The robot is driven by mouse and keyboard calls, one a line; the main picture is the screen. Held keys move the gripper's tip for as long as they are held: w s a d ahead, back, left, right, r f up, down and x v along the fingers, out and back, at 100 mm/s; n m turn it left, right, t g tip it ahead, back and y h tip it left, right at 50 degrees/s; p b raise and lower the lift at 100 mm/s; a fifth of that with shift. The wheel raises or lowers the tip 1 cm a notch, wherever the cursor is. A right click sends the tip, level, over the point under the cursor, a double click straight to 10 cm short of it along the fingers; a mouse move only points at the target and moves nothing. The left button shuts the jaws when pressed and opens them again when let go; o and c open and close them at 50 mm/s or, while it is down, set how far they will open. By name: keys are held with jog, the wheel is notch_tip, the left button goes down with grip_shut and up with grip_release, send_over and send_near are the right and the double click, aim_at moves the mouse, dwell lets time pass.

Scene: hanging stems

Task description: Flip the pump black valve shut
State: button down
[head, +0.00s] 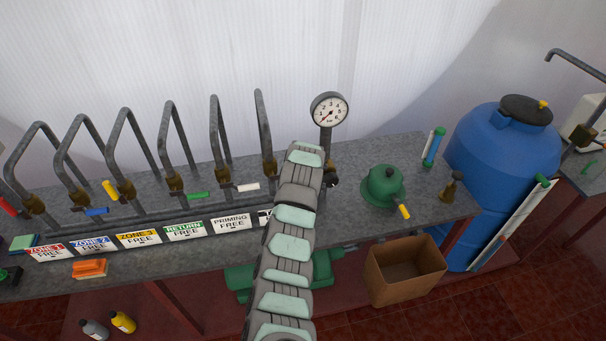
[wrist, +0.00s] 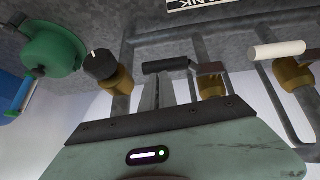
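The black valve handle (wrist: 166,65) sticks out sideways to the left from its brass valve body (wrist: 211,87) in the wrist view. In the head view my arm hides this handle. A round black knob with a white mark (wrist: 101,64) sits on another brass fitting to the left.
The white-handled valve (wrist: 280,50) is close on the right in the wrist view. A pressure gauge (head: 329,109) stands behind my arm. A green dome-shaped vessel (head: 383,186) is to the right on the grey bench. Several coloured valves and bent pipes line the left.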

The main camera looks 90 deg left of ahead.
jog(key=shift+f, duration=0.25)
jog(key=shift+r, duration=0.5)
jog(key=r, duration=0.4)
jog(key=shift+a+r, duration=0.2)
jog(key=shift+a, duration=0.1)
jog(key=b+v, duration=0.2)
jog(key=v, duration=0.7)
jog(key=shift+w, duration=0.35)
jog(key=shift+d, duration=0.15)
